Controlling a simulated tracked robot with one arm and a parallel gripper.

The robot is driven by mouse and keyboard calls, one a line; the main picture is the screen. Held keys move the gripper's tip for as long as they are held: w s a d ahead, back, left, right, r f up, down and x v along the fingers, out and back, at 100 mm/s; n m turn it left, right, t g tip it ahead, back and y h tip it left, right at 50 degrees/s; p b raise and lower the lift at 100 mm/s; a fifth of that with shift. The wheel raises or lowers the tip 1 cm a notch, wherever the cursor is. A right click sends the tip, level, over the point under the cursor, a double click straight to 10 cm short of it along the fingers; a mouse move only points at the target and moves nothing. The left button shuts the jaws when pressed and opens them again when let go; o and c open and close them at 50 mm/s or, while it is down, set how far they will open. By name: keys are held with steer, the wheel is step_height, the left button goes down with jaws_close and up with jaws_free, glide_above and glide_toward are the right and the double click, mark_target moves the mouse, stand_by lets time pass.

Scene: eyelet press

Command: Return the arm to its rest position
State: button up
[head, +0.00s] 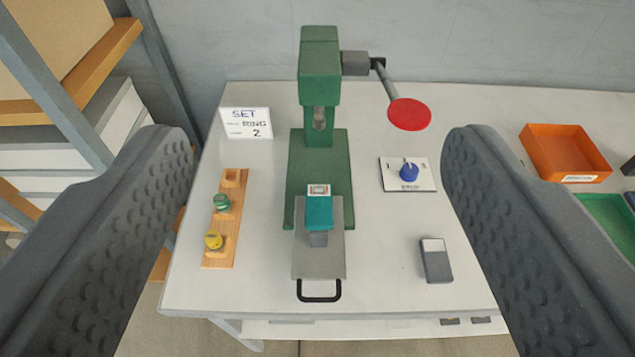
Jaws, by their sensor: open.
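My gripper (318,180) shows as two dark grey textured fingers at the left and right sides of the head view. The fingers are wide apart with nothing between them. Beyond them stands a green eyelet press (319,70) on a white table (390,285). Its lever ends in a red disc (409,114) to the right. A grey plate (320,265) with a black handle lies at the press's front, and a teal block (319,211) sits on it. My gripper appears clear of all of these.
A wooden strip (219,252) holds a green and a yellow knobbed piece. A sign (246,123) reads SET RING 2. A blue dial (409,172) and a dark grey box (436,260) are at right. Orange (563,150) and green (610,222) trays lie farther right. Shelving (75,100) stands left.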

steer(key=s+r, duration=0.2)
steer(key=shift+s+r, duration=0.2)
steer(key=shift+r, duration=0.1)
step_height(320, 180, up, 2)
steer(key=shift+p, duration=1)
steer(key=shift+f, duration=0.15)
steer(key=c, duration=0.6)
steer(key=shift+a, duration=0.15)
steer(key=shift+c, duration=0.4)
steer(key=shift+a, duration=0.2)
